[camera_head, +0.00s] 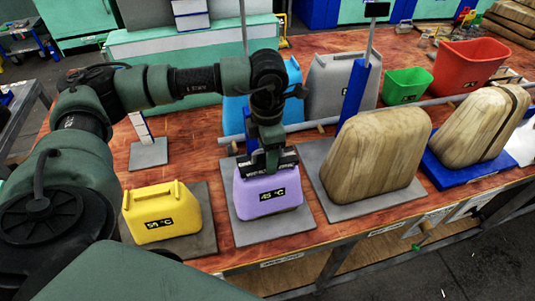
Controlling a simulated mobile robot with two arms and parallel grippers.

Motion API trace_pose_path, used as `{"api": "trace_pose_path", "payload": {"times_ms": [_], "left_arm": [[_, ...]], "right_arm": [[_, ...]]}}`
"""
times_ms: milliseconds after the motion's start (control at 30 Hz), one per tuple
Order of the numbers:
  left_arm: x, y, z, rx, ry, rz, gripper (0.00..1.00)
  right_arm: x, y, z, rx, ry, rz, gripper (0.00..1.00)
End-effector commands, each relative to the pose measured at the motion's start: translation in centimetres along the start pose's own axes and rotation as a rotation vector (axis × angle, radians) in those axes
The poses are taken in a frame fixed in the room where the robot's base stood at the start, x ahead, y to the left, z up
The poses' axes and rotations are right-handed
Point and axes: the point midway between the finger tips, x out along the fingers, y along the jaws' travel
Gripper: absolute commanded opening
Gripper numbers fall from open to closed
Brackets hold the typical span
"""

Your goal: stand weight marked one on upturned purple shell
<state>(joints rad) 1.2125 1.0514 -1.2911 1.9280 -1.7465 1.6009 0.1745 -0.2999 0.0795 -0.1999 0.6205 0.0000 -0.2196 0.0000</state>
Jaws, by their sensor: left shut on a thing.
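The purple shell (267,204) stands on a grey plate (300,218) near the front of the table, with a black temperature label on its front face. My left gripper (268,163) comes down from above and is shut on the top of the purple shell. The fingers hide part of its top. I cannot make out a mark of one on any object, so I cannot tell which thing is the weight. My right gripper is not in view.
A yellow shell (160,215) stands to the left on its own plate. Large wooden blocks (374,155) (470,130) stand to the right. Behind are a blue shell (235,101), a grey shell (330,82), a green bin (408,83) and a red bin (468,65). A long grey bar (300,128) runs behind the purple shell.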

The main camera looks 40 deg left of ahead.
Motion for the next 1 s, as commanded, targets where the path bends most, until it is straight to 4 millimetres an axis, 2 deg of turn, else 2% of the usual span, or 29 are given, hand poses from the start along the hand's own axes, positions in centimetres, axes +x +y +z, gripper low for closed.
{"api": "trace_pose_path", "payload": {"times_ms": [267,300,367,400,767,1000], "left_arm": [[0.2,0.1,0.1,0.0,-0.005,0.002,0.0],[0.1,0.1,0.1,0.0,-0.005,0.002,0.55],[0.1,0.1,0.1,0.0,-0.004,0.002,0.72],[0.1,0.0,0.1,0.0,-0.004,0.002,0.75],[0.1,0.0,0.0,0.0,0.002,-0.001,0.75],[-3.5,0.0,0.1,0.001,-0.004,0.002,0.75]], "right_arm": [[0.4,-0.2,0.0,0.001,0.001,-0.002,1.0],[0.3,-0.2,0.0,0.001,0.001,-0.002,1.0],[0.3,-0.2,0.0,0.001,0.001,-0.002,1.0],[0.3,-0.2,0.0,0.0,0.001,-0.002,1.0],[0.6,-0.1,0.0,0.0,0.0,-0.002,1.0],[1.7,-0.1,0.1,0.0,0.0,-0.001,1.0]]}}
